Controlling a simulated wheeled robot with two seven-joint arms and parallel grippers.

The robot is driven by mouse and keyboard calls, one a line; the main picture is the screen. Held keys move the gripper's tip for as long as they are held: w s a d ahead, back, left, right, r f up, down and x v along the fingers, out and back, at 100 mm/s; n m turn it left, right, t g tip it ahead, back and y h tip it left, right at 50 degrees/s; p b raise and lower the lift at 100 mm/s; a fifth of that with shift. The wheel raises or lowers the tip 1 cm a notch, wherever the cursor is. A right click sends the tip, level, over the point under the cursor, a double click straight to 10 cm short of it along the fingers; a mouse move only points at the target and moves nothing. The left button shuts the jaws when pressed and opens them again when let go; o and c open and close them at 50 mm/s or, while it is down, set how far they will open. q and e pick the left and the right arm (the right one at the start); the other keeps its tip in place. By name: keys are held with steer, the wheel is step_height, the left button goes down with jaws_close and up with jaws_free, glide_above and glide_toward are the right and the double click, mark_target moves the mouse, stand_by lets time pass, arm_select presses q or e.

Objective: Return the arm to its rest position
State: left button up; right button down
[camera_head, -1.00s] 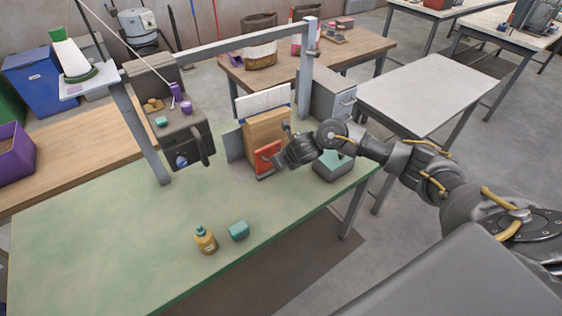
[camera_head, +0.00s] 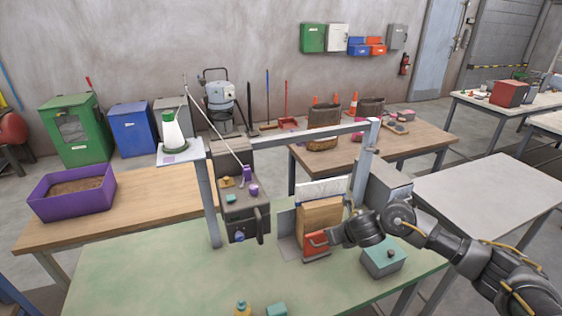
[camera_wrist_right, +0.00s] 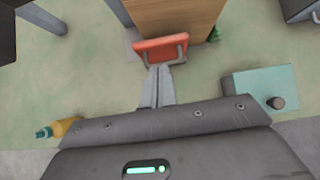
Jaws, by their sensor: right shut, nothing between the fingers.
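My right arm comes in from the right in the head view. Its gripper (camera_head: 331,237) is beside the red block with a grey handle (camera_head: 315,246) at the front of the bagger's brown board (camera_head: 320,214). In the right wrist view the two fingers (camera_wrist_right: 160,70) lie together, shut and empty, with their tips near the handle of the red block (camera_wrist_right: 158,47). Whether the tips touch the handle I cannot tell. My left gripper is not in view.
A teal-topped box (camera_head: 383,258) stands close under my right arm. A grey frame post (camera_head: 364,165) and crossbar (camera_head: 295,138) rise behind the gripper. A yellow bottle (camera_head: 242,309) and a teal block (camera_head: 277,310) are near the green bench's front. The grey table (camera_head: 480,190) at right is bare.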

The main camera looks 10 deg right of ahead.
steer(key=s+a+f+m+y, duration=0.1)
steer(key=s+a+f+m, duration=0.4)
steer(key=s+a+m, duration=0.65)
steer(key=s+d+f+m+g+h, duration=0.1)
steer(key=s+d+f+m+g, duration=0.15)
steer(key=s+m, duration=1)
steer(key=s+d+f+m+g+h, duration=0.15)
steer(key=s+d+m, duration=0.25)
steer(key=s+m, duration=0.8)
step_height(320, 180, down, 31)
steer(key=s+g+b, duration=0.2)
steer(key=s+b, duration=0.1)
steer(key=b, duration=0.3)
steer(key=s+d+f+b, duration=0.1)
steer(key=s+f+b, duration=0.1)
steer(key=s+f, duration=0.6)
steer(key=s+d+f+g+b, duration=0.1)
steer(key=s+d+f+b, duration=0.1)
steer(key=s+f, duration=0.6)
step_height(320, 180, down, 6)
steer(key=shift+s+b, duration=0.25)
steer(key=shift+b, duration=0.55)
